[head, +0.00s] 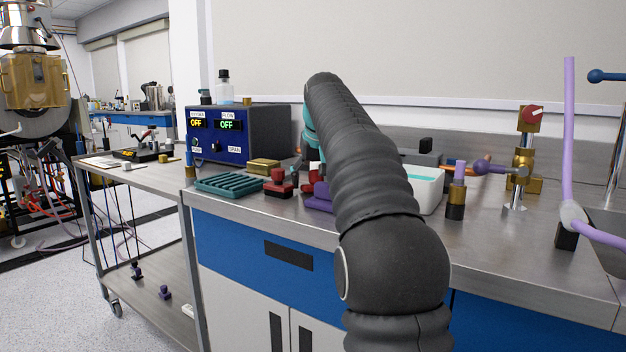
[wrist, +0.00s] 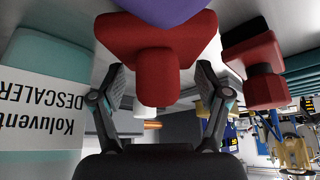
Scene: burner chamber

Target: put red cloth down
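I see nothing that is plainly a red cloth. In the wrist view, which is upside down, a blocky red piece with a rounded knob (wrist: 157,75) lies just ahead of my gripper (wrist: 160,80). The fingers are spread on either side of the knob, with a visible gap on both sides. A purple piece (wrist: 165,8) adjoins the red piece. A second red piece with black parts (wrist: 262,80) is to the right. In the head view my arm hides my gripper; a red and black piece (head: 281,186) and a purple piece (head: 318,198) rest on the counter.
A teal ribbed rack (head: 229,184), a brass block (head: 263,166) and a blue control box (head: 250,130) stand on the counter (head: 290,222). A white tub (head: 428,190) and brass valve (head: 523,160) are to the right. A descaler container (wrist: 40,100) is close on the left in the wrist view.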

